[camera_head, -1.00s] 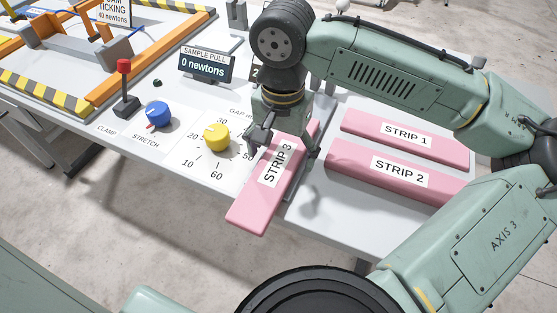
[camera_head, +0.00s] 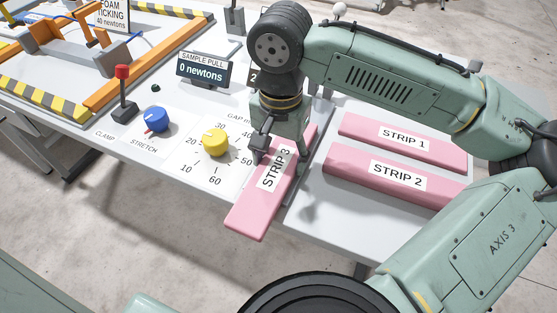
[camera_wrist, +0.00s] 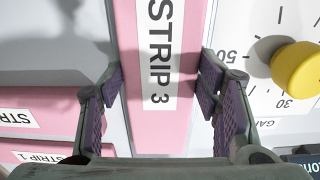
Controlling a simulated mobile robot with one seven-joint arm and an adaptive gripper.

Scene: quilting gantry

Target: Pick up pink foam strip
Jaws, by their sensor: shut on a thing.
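The pink foam strip labelled STRIP 3 (camera_head: 257,202) lies at a slant on the table, its near end sticking out past the front edge. My gripper (camera_head: 283,153) is over its far half, pointing down, with one finger on each long side. The head view shows no clear gap between strip and table. Two more pink strips, STRIP 1 (camera_head: 360,125) and STRIP 2 (camera_head: 350,163), lie to the right.
A yellow knob (camera_head: 214,142), a blue knob (camera_head: 155,119) and a red-topped lever (camera_head: 122,85) stand left of the strip. A display reading 0 newtons (camera_head: 204,69) is behind. A striped frame (camera_head: 40,99) fills the far left. Open floor lies in front.

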